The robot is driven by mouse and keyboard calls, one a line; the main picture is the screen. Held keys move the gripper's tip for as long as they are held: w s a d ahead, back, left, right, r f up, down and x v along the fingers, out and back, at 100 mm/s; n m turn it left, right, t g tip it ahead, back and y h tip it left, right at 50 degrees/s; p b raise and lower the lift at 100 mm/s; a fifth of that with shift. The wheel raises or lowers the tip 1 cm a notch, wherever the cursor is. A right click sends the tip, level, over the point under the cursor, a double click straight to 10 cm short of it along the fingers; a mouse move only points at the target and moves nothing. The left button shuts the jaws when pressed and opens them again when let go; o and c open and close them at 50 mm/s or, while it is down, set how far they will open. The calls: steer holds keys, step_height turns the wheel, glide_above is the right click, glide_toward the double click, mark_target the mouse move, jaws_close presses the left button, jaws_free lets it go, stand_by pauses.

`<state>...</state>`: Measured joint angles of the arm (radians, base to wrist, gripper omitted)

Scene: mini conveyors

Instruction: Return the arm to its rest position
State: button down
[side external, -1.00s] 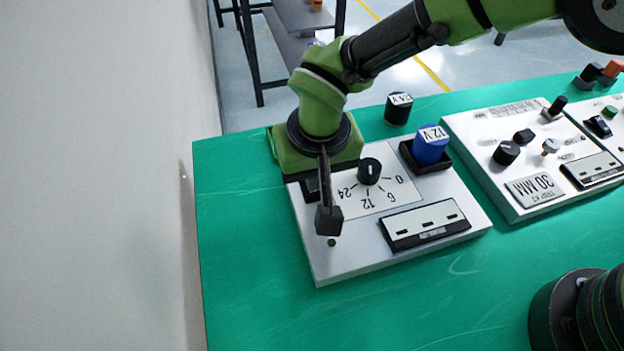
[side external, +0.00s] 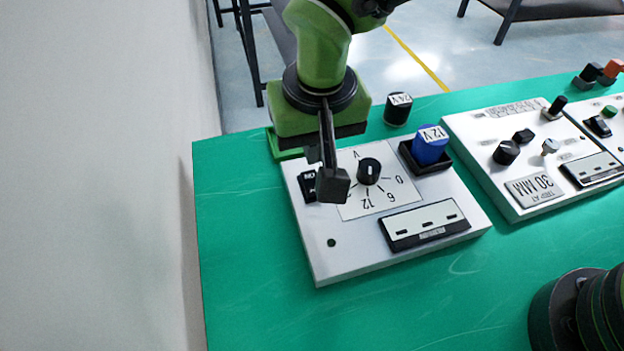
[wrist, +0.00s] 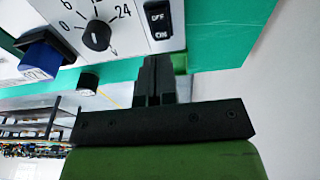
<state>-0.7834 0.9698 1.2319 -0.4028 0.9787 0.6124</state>
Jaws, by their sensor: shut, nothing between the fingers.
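My gripper (side external: 332,186) is shut and empty. In the side view it hangs in front of the left white control panel (side external: 350,258), over its left part near the black rocker switch (side external: 308,187). I cannot tell its exact height above the panel. The gripper fingers also show in the wrist view (wrist: 156,72), with the panel's edge beyond them. The black dial knob (side external: 369,171) is right of the fingers. The rocker switch, marked OFF and ON, also shows in the wrist view (wrist: 158,20).
A blue 12V block (side external: 430,146) sits in a black holder on the panel. A black 24V cylinder (side external: 398,109) stands behind it on the green table (side external: 245,240). A second panel (side external: 500,190) with knobs is at the right. A wall (side external: 100,180) is close on the left.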

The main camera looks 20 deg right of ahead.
steer(key=s+d+r+m+t+y, duration=0.2)
steer(key=d+r, duration=1.3)
steer(key=r, duration=0.2)
steer(key=s+d+r+m+t, duration=0.2)
steer(key=s+d+r+t, duration=0.1)
steer(key=s+d, duration=0.7)
steer(key=s, duration=0.4)
steer(key=shift+s+d, duration=0.4)
